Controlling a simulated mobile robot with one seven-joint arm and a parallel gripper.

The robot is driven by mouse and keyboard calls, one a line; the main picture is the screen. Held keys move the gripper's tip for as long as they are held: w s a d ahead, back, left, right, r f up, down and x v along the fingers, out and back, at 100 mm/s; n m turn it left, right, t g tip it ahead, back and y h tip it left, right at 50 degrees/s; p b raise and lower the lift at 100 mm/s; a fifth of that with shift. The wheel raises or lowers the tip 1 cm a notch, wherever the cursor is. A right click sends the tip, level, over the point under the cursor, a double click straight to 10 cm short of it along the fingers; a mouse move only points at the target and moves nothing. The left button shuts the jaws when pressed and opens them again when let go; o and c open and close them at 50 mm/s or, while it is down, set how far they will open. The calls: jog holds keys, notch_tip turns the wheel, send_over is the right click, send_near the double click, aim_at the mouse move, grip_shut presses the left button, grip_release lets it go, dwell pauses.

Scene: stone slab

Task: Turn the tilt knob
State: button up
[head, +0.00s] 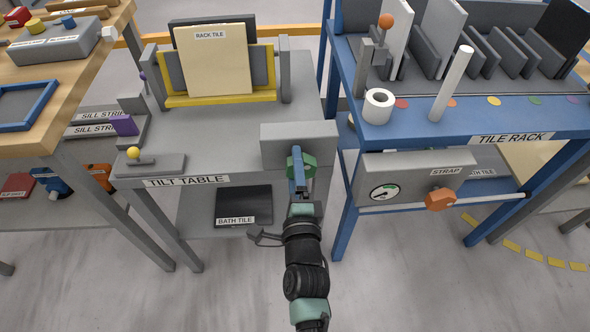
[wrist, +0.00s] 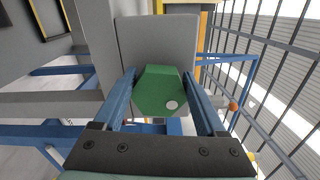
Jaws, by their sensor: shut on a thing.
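The tilt knob is a green faceted knob (head: 307,166) on the front of a grey box (head: 299,133) at the right end of the tilt table (head: 222,166). In the wrist view the green knob (wrist: 160,90) has a white dot (wrist: 171,105) low and right of its middle. My gripper (head: 298,170) reaches it from the front. In the wrist view the two blue fingers of my gripper (wrist: 160,88) are at the knob's left and right sides, shut on it. In the head view the fingers and wrist cover part of the knob.
The blue tile rack (head: 350,188) stands close on the right, with an orange strap knob (head: 440,199) and a gauge (head: 384,192).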

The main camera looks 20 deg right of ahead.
jog(key=shift+m, duration=1.2)
jog(key=shift+r, duration=0.1)
jog(key=o, duration=1.3)
jog(key=shift+s, duration=0.1)
jog(key=p+v, duration=0.1)
jog(key=v, duration=1.2)
